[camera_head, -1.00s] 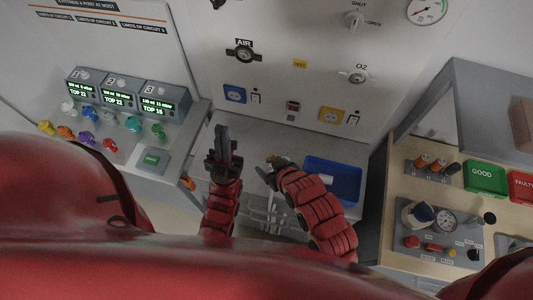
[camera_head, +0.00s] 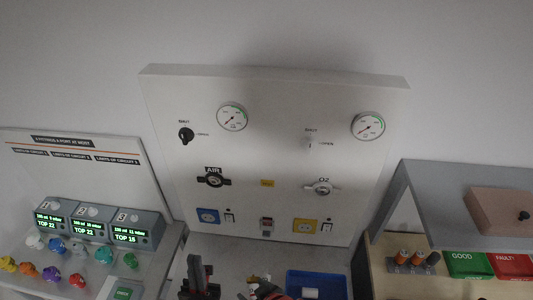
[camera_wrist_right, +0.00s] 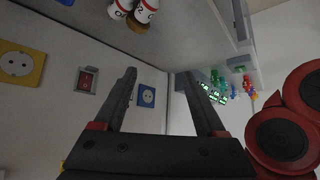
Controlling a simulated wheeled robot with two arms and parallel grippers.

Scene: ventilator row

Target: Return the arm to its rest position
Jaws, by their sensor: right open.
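My left gripper (camera_head: 197,272) shows at the bottom edge of the head view, with its dark fingers pointing up; whether they are apart cannot be made out. My right gripper (camera_head: 262,288) is at the bottom edge, to the right of the left one, mostly cut off by the frame. In the right wrist view my right gripper (camera_wrist_right: 158,78) has its two fingers wide apart with nothing between them. Most of both arms is out of the head view.
A white wall panel (camera_head: 260,160) with gauges and sockets stands ahead. A console with small displays (camera_head: 88,226) is at left. A blue tray (camera_head: 330,282) lies right of the right gripper. A wooden bench with a green GOOD bin (camera_head: 468,264) is at right.

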